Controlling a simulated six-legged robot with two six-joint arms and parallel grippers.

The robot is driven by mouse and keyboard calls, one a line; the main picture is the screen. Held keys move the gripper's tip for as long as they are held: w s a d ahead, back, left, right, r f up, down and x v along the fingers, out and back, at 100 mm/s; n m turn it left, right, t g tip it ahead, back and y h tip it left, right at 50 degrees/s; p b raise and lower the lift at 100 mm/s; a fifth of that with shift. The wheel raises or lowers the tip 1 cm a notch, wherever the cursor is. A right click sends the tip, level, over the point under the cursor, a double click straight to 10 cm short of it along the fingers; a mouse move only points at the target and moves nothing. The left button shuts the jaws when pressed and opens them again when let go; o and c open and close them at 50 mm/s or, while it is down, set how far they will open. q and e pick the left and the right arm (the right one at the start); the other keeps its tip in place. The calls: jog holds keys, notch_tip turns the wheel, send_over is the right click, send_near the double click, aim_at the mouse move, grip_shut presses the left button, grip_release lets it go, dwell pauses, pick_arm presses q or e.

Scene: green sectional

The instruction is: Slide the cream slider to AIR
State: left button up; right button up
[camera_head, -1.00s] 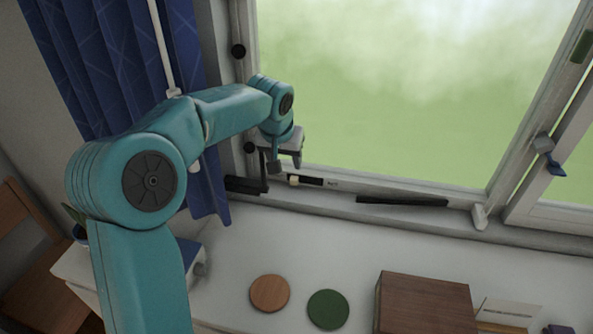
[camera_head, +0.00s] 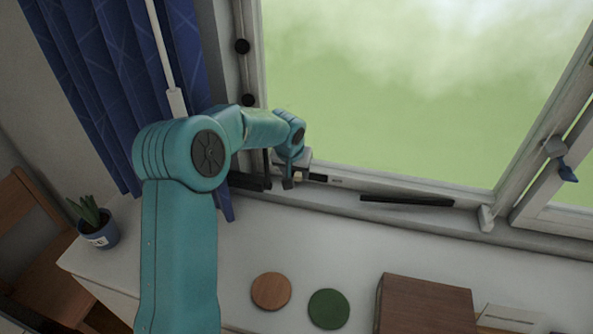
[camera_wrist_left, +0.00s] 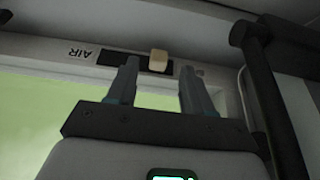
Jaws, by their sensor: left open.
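The cream slider (camera_wrist_left: 158,60) sits in a dark slot (camera_wrist_left: 120,59) in the window frame's lower rail. In the left wrist view it is near the slot's right end, away from the word AIR (camera_wrist_left: 84,53) at left. My left gripper (camera_wrist_left: 159,68) is open, with one finger on each side of the slider in that view; I cannot tell whether either touches it. In the head view the left gripper (camera_head: 294,179) is at the rail, partly covering the slider (camera_head: 298,176). The slot (camera_head: 318,178) runs to its right. My right gripper is not in view.
A black handle (camera_head: 407,200) lies along the rail to the right. A dark bracket (camera_head: 248,181) is close left of the gripper. Below are an orange disc (camera_head: 271,291), a green disc (camera_head: 328,308) and a brown box (camera_head: 427,304). A blue curtain (camera_head: 120,90) hangs at left.

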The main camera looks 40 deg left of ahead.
aim_at(297, 176)
pick_arm(q)
jog(key=x, duration=0.2)
jog(key=shift+w+f, duration=0.25)
jog(key=shift+a+f, duration=0.1)
jog(key=shift+f, duration=0.2)
